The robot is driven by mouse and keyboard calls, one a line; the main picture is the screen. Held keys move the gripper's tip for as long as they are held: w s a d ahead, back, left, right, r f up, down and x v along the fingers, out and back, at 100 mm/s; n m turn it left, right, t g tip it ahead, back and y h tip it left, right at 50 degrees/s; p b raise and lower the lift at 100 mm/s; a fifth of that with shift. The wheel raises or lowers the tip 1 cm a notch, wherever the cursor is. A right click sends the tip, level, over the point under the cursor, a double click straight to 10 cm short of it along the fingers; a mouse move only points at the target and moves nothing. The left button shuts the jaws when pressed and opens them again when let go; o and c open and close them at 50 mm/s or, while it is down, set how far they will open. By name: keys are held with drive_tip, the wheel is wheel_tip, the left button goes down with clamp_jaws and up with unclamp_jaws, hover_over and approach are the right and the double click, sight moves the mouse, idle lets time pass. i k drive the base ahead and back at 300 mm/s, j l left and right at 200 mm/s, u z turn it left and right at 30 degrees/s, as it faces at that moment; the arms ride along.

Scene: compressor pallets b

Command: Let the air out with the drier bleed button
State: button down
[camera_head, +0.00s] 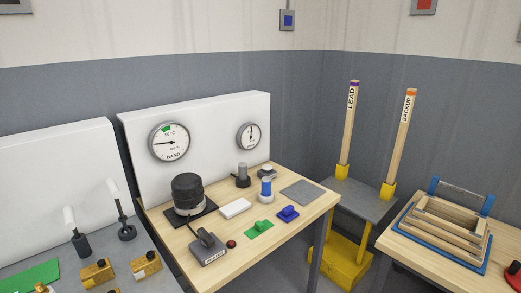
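A small dark red round button (231,244) sits on the wooden table (285,242), just right of a grey block (208,250) with a black lever and a label too small to read. I cannot tell for sure whether it is the drier bleed button. Behind it a dark ribbed canister (188,192) stands on a black plate. Two round dial gauges are on the white panel behind: a large one marked BAND (169,142) with a green sector, and a smaller one (249,136). My gripper is not in view.
A white block (235,208), green piece (259,229), blue piece (288,214) and blue-and-white cylinder (266,190) crowd the table. A grey mat (303,192) is bare. LEAD (350,125) and BACKUP (402,140) posts stand right. Nested wooden frames (450,228) lie far right.

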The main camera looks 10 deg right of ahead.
sight(267, 168)
drive_tip(key=i+j, duration=0.1)
drive_tip(key=i, duration=0.55)
drive_tip(key=i+j+z, duration=0.1)
drive_tip(key=i, duration=0.5)
drive_tip(key=i+j, duration=0.15)
drive_tip(key=i, duration=0.5)
